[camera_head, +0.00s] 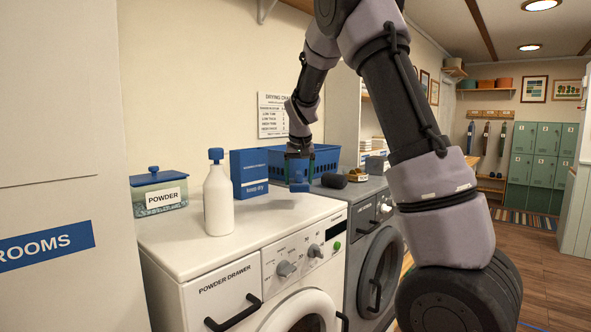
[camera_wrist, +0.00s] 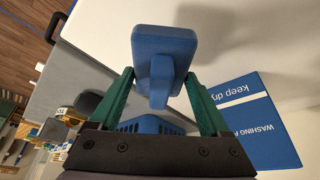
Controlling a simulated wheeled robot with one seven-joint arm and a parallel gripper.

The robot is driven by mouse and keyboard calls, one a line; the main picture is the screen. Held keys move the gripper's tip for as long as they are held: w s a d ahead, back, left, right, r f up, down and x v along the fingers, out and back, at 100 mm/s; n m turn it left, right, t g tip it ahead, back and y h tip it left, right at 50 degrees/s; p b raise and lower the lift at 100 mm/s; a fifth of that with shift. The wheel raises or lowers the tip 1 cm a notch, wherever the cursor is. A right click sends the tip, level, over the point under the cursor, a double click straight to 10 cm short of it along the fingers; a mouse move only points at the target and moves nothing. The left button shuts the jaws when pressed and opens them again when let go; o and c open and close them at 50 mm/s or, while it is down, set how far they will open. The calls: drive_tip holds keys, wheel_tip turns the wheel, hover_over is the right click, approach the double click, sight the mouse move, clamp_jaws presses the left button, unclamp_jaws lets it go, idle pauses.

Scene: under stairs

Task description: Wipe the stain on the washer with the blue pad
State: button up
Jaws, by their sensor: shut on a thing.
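My gripper (camera_head: 299,165) hangs over the back right part of the white washer (camera_head: 265,215), fingers down. It is shut on the handle of the blue pad (camera_head: 299,187), which hangs below the fingers. In the wrist view the blue pad (camera_wrist: 165,45) shows its block and its handle between the two green fingers. A shadow falls on the white top beside it, and the pad looks held above the surface. I cannot make out a stain on the visible part of the washer top; the bottle and box hide some of it.
A white bottle (camera_head: 218,200), a powder tub (camera_head: 158,193) and a blue box (camera_head: 249,173) stand on the washer. A blue basket (camera_head: 322,158) and a dark roll-like thing (camera_head: 334,181) are on the grey machine (camera_head: 368,190) at right. The washer's front top is clear.

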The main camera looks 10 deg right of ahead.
sight(298, 172)
drive_tip(key=shift+r, duration=1.55)
